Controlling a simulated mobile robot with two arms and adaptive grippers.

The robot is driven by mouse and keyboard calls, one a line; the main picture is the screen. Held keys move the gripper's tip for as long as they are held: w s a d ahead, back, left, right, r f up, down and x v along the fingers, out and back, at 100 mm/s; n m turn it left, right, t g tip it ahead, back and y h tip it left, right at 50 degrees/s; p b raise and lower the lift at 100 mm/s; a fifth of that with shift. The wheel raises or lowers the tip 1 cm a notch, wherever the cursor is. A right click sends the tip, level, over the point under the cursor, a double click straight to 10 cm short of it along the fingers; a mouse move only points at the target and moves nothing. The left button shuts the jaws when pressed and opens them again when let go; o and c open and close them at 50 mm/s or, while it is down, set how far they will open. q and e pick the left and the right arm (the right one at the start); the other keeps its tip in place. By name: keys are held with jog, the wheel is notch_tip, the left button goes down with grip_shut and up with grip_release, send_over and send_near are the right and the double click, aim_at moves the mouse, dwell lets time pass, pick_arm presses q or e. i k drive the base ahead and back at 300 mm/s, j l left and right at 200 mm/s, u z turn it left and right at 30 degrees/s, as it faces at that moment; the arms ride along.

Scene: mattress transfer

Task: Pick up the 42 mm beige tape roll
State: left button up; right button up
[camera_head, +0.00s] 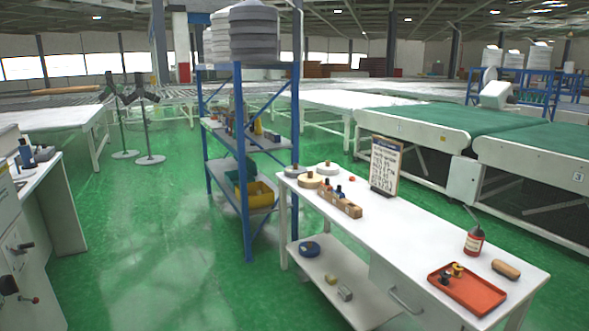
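A beige tape roll (310,181) lies flat at the far left end of the white workbench (400,228). A paler, whitish roll (328,168) lies just behind it, and a grey roll (293,171) lies to its left. I cannot read any width on the rolls. Neither of my grippers shows in the head view, and no gripper is near the rolls.
A wooden block with small bottles (340,203), a board (386,166), a red bottle (474,240) and a red tray (467,288) stand on the bench. A blue shelf rack (248,180) stands close behind its left end. Green floor (150,230) is open on the left.

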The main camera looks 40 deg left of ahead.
aim_at(310, 180)
jog(key=i+j+u, duration=0.2)
jog(key=u, duration=0.25)
jog(key=i+j+u, duration=0.2)
jog(key=u, duration=0.25)
jog(key=i+u, duration=0.5)
jog(key=i, duration=2.4)
